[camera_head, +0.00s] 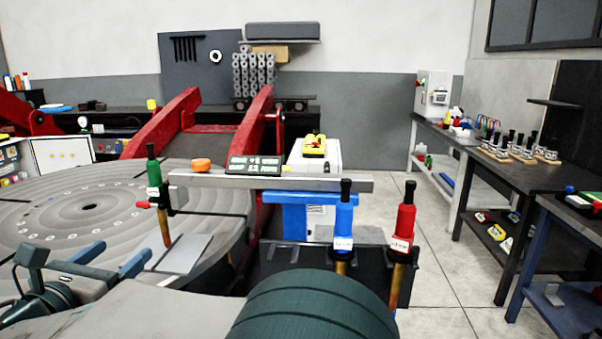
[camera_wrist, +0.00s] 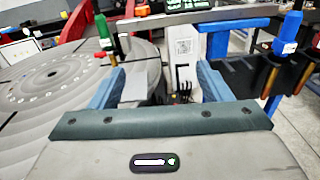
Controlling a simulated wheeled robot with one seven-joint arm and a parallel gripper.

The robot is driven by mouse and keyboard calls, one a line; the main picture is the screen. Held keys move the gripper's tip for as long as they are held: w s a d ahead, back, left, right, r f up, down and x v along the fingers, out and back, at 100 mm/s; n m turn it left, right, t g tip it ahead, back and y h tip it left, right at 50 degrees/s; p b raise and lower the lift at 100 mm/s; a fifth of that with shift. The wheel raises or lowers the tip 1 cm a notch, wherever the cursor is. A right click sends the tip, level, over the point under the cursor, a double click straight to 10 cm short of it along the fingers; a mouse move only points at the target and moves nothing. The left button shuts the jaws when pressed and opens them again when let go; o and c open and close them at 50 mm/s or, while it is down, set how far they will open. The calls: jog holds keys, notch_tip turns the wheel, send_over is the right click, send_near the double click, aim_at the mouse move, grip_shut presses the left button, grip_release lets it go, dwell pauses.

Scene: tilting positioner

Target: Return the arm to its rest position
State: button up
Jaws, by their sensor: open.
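My gripper (camera_head: 113,257) is at the lower left of the head view, low over the near edge of the large round grey table (camera_head: 90,180). Its two blue fingers are spread apart, and I see nothing held between them. In the wrist view my gripper (camera_wrist: 161,75) also shows open. My arm's dark green link fills the bottom middle of the head view and hides what lies beneath it. A light grey flat plate (camera_head: 186,253) is on the round table, to the right of the fingers in the head view.
A grey bar (camera_head: 330,184) spans ahead, with a green-handled tool (camera_head: 153,172) at its left. Blue (camera_head: 343,215) and red (camera_head: 404,222) tools stand upright in a dark holder close to my arm. Red tilting arms (camera_head: 165,120) rise behind. Floor (camera_head: 440,270) is clear on the right before workbenches.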

jog(key=w+d+f+m+g+h, duration=0.2)
jog(key=w+d+m+g, duration=0.15)
jog(key=d, duration=0.45)
jog(key=w+d+f+m+g+h, duration=0.2)
jog(key=w+d+m, duration=0.15)
jog(key=d, duration=0.55)
jog(key=s+d+f+m+g, duration=0.1)
jog(key=d+f+m+g, duration=0.2)
jog(key=d, duration=0.4)
jog(key=s+d+f+m+g, duration=0.1)
jog(key=d+f+m+g, duration=0.1)
jog(key=d+m, duration=0.45)
jog(key=s+d+f+m+g+y, duration=0.2)
jog(key=s+d+m, duration=0.4)
jog(key=m, duration=0.3)
jog(key=s+d+f+m+g+y, duration=0.2)
jog(key=s+d+f+m+y, duration=0.2)
jog(key=s+d+f+m, duration=0.3)
jog(key=shift+s+d+m, duration=0.25)
jog(key=shift+d+m, duration=0.35)
jog(key=shift+m, duration=0.25)
